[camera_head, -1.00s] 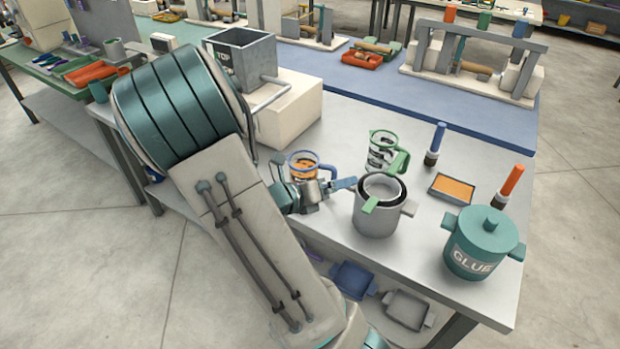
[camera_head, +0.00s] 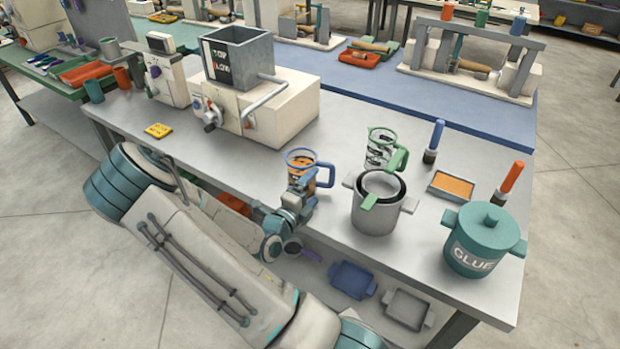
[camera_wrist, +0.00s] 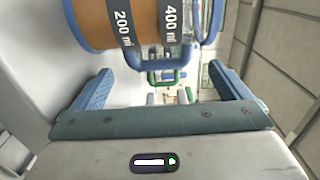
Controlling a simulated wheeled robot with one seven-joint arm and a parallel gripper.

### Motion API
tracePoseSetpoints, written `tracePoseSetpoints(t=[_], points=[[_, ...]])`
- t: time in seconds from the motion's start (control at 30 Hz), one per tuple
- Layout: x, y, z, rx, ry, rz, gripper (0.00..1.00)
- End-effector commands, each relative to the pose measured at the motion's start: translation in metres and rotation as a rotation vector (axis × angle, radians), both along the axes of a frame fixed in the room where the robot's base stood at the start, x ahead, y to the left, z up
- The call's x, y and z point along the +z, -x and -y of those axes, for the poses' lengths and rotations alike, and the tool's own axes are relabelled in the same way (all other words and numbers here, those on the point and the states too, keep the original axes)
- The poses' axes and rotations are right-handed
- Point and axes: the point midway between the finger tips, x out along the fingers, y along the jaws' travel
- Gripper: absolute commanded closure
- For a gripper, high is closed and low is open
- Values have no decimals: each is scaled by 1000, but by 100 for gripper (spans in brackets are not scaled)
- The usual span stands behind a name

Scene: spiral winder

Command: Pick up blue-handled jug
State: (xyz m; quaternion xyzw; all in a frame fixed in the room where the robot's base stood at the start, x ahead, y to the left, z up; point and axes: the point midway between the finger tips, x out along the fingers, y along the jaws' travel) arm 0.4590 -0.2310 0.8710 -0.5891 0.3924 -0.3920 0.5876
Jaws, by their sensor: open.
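The blue-handled jug (camera_head: 301,163) stands upright on the bench. It is clear, with a blue rim, a blue handle on its right and orange-brown contents. My gripper (camera_head: 301,184) is at its near side, overlapping its lower part in the head view; whether they touch cannot be told there. In the wrist view my gripper (camera_wrist: 168,92) is open, its blue fingers wide apart with nothing held. The jug (camera_wrist: 100,24) fills the top of that view, showing 200 ml and 400 ml marks, just beyond the space between the fingers.
A green-handled jug (camera_head: 382,149) stands behind right. A grey pot (camera_head: 374,217) with a green-handled item stands right, then a teal glue pot (camera_head: 481,240). A white machine with a grey hopper (camera_head: 240,58) stands behind left. The bench front left is mostly clear.

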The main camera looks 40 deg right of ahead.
Motion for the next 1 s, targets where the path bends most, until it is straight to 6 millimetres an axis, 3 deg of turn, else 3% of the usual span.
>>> tracePoseSetpoints(t=[0.27,0.6,0.9,1.0], points=[[-2,-7,19,-3,-1,1,3],[-2,-26,65,-4,-2,2,3],[-2,-29,69,-1,-2,2,3],[-2,-29,69,-1,-2,2,28]])
